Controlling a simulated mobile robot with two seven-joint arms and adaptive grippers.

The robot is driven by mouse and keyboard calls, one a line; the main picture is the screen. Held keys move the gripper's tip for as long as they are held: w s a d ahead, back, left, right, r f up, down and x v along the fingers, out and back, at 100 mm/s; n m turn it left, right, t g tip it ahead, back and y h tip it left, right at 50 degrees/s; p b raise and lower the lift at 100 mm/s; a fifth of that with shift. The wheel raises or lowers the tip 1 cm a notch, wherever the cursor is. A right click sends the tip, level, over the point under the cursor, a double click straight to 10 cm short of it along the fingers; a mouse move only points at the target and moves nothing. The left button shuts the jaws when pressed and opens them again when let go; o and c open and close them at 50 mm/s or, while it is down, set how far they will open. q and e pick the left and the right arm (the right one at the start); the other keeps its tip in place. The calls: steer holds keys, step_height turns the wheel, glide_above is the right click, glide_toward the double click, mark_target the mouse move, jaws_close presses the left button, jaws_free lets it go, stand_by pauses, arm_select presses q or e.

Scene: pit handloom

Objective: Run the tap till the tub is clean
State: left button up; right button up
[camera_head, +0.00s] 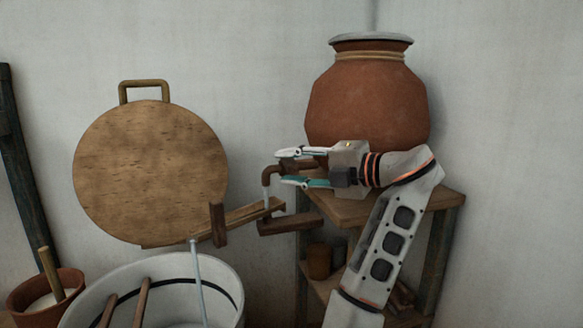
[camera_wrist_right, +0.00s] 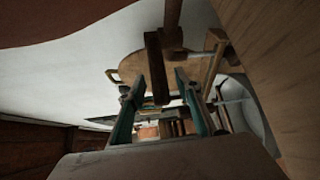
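A brown tap (camera_head: 270,172) sticks out left from the base of a big clay pot (camera_head: 368,100). My right gripper (camera_head: 293,168) is open beside the pot, one finger above the tap and one below. In the right wrist view a dark wooden bar (camera_wrist_right: 156,65) stands between the open fingers, with gaps showing on both sides. A thin pale streak, looking like water, drops from the spout to a wooden chute (camera_head: 235,216). Another falls into the white, dark-banded tub (camera_head: 225,275). The tub's bottom is cut off. My left gripper is not in view.
The pot stands on a wooden stand (camera_head: 452,199) with small pots on its lower shelf. A round wooden board (camera_head: 150,170) leans on the wall behind the tub. Two wooden sticks (camera_head: 141,300) show in the tub. A clay bucket (camera_head: 68,283) stands left.

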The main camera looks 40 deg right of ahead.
steer(key=shift+s, duration=0.1)
steer(key=v, duration=1.2)
